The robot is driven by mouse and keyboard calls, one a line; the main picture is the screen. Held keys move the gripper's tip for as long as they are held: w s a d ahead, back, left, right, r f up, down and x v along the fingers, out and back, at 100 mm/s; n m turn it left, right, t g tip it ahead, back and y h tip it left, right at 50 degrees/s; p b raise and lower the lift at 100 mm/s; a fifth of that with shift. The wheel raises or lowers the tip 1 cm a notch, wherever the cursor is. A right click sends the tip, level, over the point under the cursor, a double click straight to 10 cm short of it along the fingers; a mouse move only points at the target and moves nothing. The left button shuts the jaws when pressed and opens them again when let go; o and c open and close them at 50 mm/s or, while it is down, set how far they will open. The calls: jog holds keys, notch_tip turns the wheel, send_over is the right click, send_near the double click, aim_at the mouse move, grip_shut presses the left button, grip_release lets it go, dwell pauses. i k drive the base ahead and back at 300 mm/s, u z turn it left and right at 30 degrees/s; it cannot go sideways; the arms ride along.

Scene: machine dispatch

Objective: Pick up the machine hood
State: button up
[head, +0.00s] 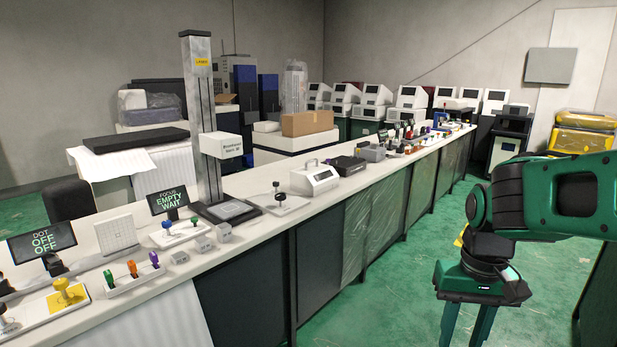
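A white, box-shaped cover with a handle on top (315,179), which looks like the machine hood, sits on the long white workbench (270,222) near the middle of the picture. It has a small dark panel on its front. My gripper (464,330) is at the lower right, over the green floor, well apart from the bench and the hood. Its two green fingers point down and stand apart with nothing seen between them. The fingertips are cut off by the bottom edge.
A tall grey column machine (201,115) stands left of the hood. A lever stand (279,196) is close to the hood's left and a black box (346,165) close to its right. Small coloured parts crowd the bench's near end. The green floor (400,290) before the bench is clear.

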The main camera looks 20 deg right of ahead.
aim_at(312, 180)
jog(key=i, duration=1.55)
jog(key=z, duration=1.25)
jog(key=i, duration=1.25)
jog(key=u, duration=1.35)
